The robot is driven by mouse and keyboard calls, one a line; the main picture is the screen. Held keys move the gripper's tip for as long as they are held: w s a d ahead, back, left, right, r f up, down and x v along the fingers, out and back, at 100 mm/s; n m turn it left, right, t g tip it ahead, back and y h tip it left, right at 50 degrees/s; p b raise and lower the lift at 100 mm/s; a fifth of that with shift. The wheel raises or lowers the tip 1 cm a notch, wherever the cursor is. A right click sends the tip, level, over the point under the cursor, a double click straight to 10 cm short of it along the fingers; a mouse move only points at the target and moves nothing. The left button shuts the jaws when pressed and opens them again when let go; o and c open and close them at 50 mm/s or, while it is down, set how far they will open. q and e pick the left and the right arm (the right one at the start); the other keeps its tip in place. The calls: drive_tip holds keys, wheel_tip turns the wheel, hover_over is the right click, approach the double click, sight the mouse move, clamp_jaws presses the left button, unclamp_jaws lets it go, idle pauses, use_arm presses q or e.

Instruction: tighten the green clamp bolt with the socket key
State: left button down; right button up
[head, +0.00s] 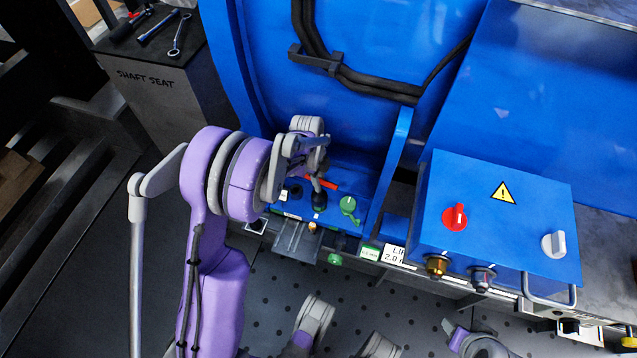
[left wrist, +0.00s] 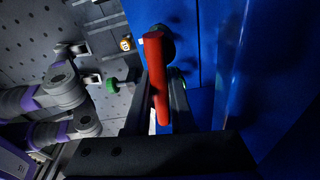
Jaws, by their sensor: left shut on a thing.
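My left gripper (head: 318,172) is over the blue ledge, shut on a red-handled tool that looks like the socket key (head: 323,183). In the left wrist view the red handle (left wrist: 157,85) lies between the two dark fingers (left wrist: 158,105). A dark round part shows at the handle's far end. In the head view a dark upright piece (head: 319,200) with green at its foot stands just below the gripper; I cannot tell whether the key touches it. A green knob-like part (head: 348,205) is to its right. Which green part is the clamp bolt is unclear.
A blue box (head: 490,225) with a red knob (head: 455,217) and a grey knob stands to the right. A curved blue housing (head: 365,45) rises behind the ledge. Tools lie on the "SHAFT SEAT" block (head: 150,78). Another green knob (head: 334,259) hangs at the ledge's front.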

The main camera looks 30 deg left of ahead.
use_arm(q)
drive_tip(key=shift+r+p, duration=1.05)
drive_tip(key=shift+r, duration=0.9)
use_arm(e)
wheel_tip(320, 180, up, 3)
drive_tip(key=shift+s+f, duration=0.1)
drive_tip(key=shift+s, duration=0.05)
use_arm(q)
drive_tip(key=shift+s+f, duration=0.1)
drive_tip(key=shift+s, duration=0.05)
use_arm(e)
drive_tip(key=shift+s, duration=0.1)
